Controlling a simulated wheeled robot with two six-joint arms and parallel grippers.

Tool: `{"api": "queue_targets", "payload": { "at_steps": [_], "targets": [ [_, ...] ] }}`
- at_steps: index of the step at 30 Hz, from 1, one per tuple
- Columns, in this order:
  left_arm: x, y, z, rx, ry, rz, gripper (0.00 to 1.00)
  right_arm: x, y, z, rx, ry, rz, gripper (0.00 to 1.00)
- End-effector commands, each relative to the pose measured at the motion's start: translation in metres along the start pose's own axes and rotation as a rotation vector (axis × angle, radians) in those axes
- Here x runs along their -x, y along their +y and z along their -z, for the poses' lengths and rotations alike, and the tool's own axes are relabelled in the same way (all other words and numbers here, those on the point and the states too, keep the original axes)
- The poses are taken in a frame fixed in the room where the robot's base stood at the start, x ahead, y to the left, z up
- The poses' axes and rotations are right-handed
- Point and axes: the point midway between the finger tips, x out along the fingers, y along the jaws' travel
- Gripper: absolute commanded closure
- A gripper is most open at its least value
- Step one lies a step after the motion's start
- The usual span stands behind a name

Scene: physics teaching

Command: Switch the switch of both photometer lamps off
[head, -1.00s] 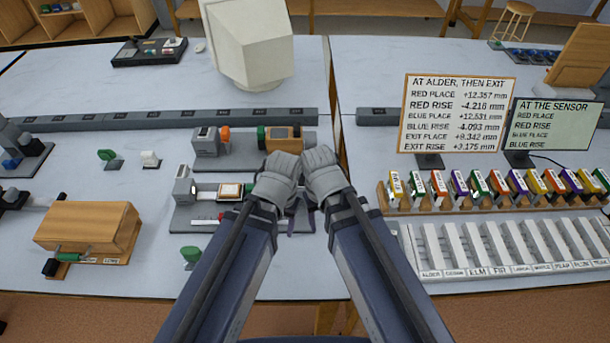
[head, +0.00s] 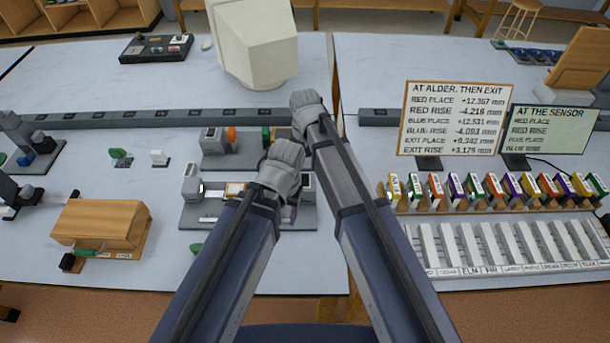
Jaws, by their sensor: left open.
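I cannot tell for sure which devices are the photometer lamps, and no lamp switch shows clearly. A rear grey apparatus (head: 213,143) with an orange part stands mid-bench. A front grey apparatus (head: 190,190) with a pale square piece stands nearer me. My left gripper (head: 283,165) is over the right part of the front apparatus and hides some of it; its fingers point away from me. My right gripper (head: 306,108) is farther forward, just right of the rear apparatus, partly covering its right end. Its finger gap is not visible.
A beige monitor-like block (head: 252,45) stands behind my grippers. A wooden box (head: 100,224) is at left, with small grey devices (head: 32,150) beyond it. A printed sign (head: 455,118), a row of coloured boxes and a white rack (head: 510,245) fill the right bench.

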Motion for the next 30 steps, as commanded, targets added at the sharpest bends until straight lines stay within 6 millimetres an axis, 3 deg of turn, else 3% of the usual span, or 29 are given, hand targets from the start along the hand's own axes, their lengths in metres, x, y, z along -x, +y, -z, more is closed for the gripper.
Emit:
{"api": "queue_targets", "payload": {
  "at_steps": [11,24,30],
  "targets": [
    [-0.012,0.001,0.001,-0.001,0.000,0.000,0.38,-0.012,0.000,0.000,-0.001,0.000,0.001,0.38],
    [-0.065,0.006,0.004,-0.012,0.000,0.002,0.38,-0.066,0.000,0.000,0.000,0.000,0.001,0.38],
    [-0.079,0.007,0.005,-0.015,0.000,0.003,0.38,-0.079,0.000,0.000,0.000,0.000,0.001,0.38]
  ]
}}
